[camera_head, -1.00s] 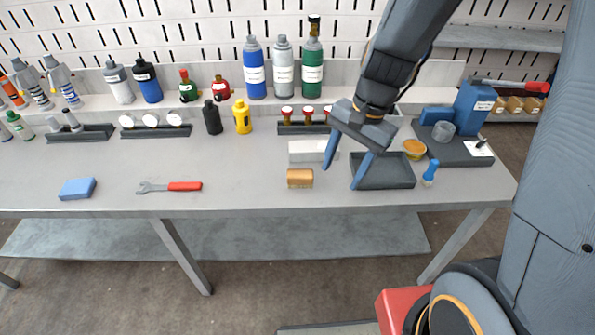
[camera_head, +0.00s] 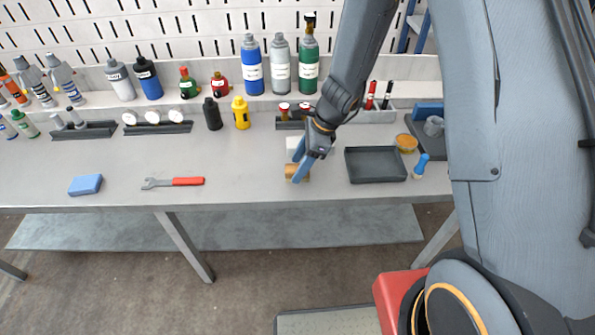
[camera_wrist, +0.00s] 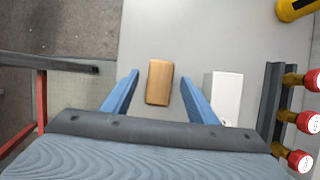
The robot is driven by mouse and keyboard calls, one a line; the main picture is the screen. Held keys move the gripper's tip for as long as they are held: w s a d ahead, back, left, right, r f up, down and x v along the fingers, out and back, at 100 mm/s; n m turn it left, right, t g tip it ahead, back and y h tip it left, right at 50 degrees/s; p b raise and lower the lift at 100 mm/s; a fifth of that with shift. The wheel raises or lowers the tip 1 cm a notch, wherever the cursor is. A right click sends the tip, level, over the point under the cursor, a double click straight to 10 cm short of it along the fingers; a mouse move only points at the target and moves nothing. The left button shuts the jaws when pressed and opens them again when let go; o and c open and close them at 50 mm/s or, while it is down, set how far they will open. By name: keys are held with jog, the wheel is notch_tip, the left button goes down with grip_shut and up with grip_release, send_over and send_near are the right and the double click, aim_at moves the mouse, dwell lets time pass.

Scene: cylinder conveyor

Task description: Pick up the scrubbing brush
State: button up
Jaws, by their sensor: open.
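The scrubbing brush, a small block with a tan wooden top, lies on the grey workbench near its front edge. In the head view the brush (camera_head: 290,171) is partly hidden by my gripper (camera_head: 299,167). In the wrist view the brush (camera_wrist: 160,82) lies between the two blue fingers of my gripper (camera_wrist: 159,80), with a gap on each side. My gripper is open and empty, above or around the brush; I cannot tell its exact height.
A white box (camera_wrist: 224,95) stands close beside my right finger in the wrist view. A dark tray (camera_head: 376,165) lies to the right of the brush. A red-handled wrench (camera_head: 173,182) and a blue sponge (camera_head: 85,184) lie to the left, with bare bench between.

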aim_at(296, 167)
jog(key=shift+x, duration=1.15)
jog(key=c, duration=1.1)
notch_tip(296, 167, up, 10)
jog(key=shift+r, duration=0.1)
